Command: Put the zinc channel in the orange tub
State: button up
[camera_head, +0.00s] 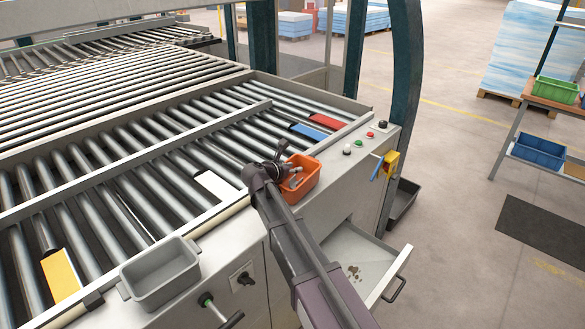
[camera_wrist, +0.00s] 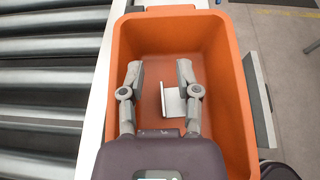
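The orange tub (camera_head: 301,186) stands on the edge of the machine's bed frame. It fills much of the wrist view (camera_wrist: 222,55). My gripper (camera_wrist: 160,72) is over the tub with its two fingers spread apart and nothing clamped between them. In the head view, my gripper (camera_head: 287,175) is at the tub's left side, partly hiding it. The small pale grey zinc channel (camera_wrist: 173,103) shows inside the tub, below and between the fingers, close to the right finger. That finger hides part of it. I cannot tell whether they touch.
A grey tub (camera_head: 160,276) sits on the near edge. White (camera_head: 217,187), yellow (camera_head: 61,275), blue (camera_head: 309,132) and red (camera_head: 328,119) plates lie by the rollers. An open drawer (camera_head: 352,264) sticks out below the orange tub. Buttons (camera_head: 358,143) are on the panel to its right.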

jog(key=shift+d, duration=0.1)
dwell(0.3)
jog(key=shift+w+r+p, duration=0.2)
jog(key=shift+r+p, duration=0.1)
jog(key=shift+p, duration=0.35)
jog(key=shift+s+a+r, duration=0.2)
jog(key=shift+s+r, duration=0.05)
jog(key=p+v, duration=0.4)
jog(key=v, duration=0.5)
jog(key=shift+s+a+r, duration=0.15)
jog(key=shift+s+r, duration=0.05)
jog(key=shift+r, duration=0.05)
jog(key=shift+p+v, duration=0.3)
jog(key=shift+v, duration=0.6)
jog(key=shift+a+f, duration=0.1)
jog(key=shift+f, duration=0.05)
